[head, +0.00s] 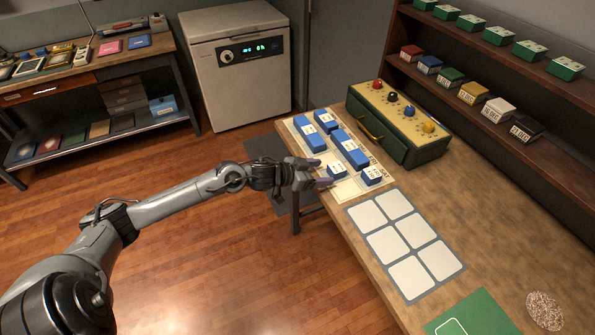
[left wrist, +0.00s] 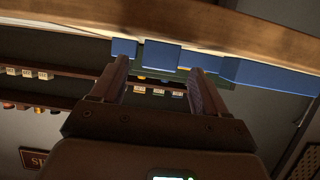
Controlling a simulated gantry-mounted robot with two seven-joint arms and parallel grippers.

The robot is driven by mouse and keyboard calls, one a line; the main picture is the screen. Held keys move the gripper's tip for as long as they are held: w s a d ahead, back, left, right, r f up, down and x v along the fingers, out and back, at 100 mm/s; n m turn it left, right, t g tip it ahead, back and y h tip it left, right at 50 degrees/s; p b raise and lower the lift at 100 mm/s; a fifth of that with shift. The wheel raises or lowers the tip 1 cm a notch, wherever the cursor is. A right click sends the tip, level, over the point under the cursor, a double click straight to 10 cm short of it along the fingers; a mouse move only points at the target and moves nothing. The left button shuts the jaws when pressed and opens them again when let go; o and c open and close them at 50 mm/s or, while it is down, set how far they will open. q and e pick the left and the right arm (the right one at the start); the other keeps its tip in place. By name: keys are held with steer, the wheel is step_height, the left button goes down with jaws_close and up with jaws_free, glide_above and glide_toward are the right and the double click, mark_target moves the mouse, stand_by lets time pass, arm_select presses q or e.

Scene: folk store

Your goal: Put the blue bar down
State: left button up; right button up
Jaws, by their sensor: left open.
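Several blue blocks and bars with white labels lie on a pale printed mat (head: 347,190) at the table's far left end. A long blue bar (head: 350,150) lies in the right row and another blue bar (head: 306,135) in the left row. A small blue block (head: 338,171) sits just beyond my left gripper (head: 320,173). The gripper is open, with its fingers apart at the mat's left edge. In the left wrist view, a blue block (left wrist: 161,55) shows beyond the gap between the fingers (left wrist: 158,78), apparently not gripped. My right gripper is out of view.
A green box with coloured knobs (head: 405,125) stands behind the mat. A grey-framed panel of pale squares (head: 404,243), a green mat (head: 472,315) and a speckled oval (head: 544,311) lie nearer. Shelves (head: 500,85) run along the right. Bare wood lies between.

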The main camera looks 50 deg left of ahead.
arm_select(q)
steer(key=p+v, duration=0.2)
steer(key=v, duration=0.6)
steer(key=s+d+f+n+g+y, duration=0.25)
steer(key=s+d+f+y, duration=0.25)
steer(key=s+d+f, duration=0.5)
steer(key=s+d+g, duration=0.3)
steer(key=s+d, duration=0.2)
steer(key=s, duration=0.2)
steer(key=s+d+r+m+g+h, duration=0.1)
steer(key=s+d+g, duration=0.2)
steer(key=s+d, duration=0.2)
steer(key=shift+s+g, duration=0.35)
steer(key=shift+s, duration=0.85)
steer(key=shift+r, duration=0.1)
